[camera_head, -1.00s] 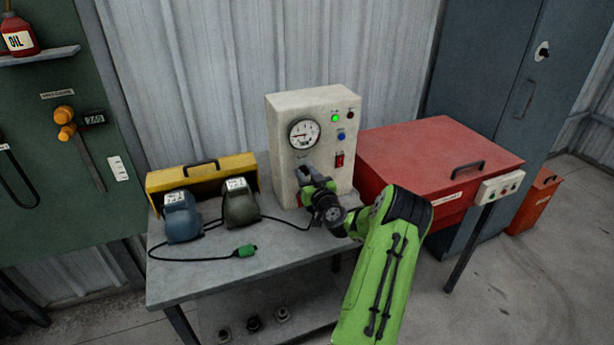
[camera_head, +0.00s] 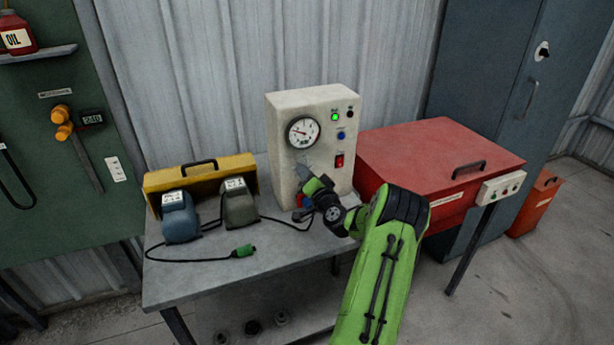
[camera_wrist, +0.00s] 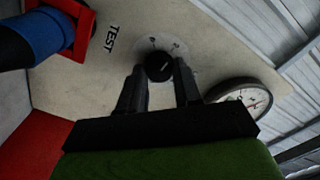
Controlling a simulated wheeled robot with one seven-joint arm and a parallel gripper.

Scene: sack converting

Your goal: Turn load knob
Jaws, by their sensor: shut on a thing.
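The load knob (camera_wrist: 158,68) is a round black knob on a pale round plate on the front of the cream test box (camera_head: 281,108). In the wrist view my gripper (camera_wrist: 159,75) has one finger on each side of it and is shut on it. In the head view my gripper (camera_head: 304,178) is at the box front, below the dial gauge (camera_head: 303,132), and hides the knob. The gauge also shows in the wrist view (camera_wrist: 243,96), right of the fingers.
A red switch (camera_head: 339,160) and a green lamp (camera_head: 335,117) are on the box. A blue plug in a red socket (camera_wrist: 80,28) sits beside the TEST label. Two tool batteries (camera_head: 239,208), a yellow case (camera_head: 160,182) and a cable stand left; a red chest (camera_head: 430,150) stands right.

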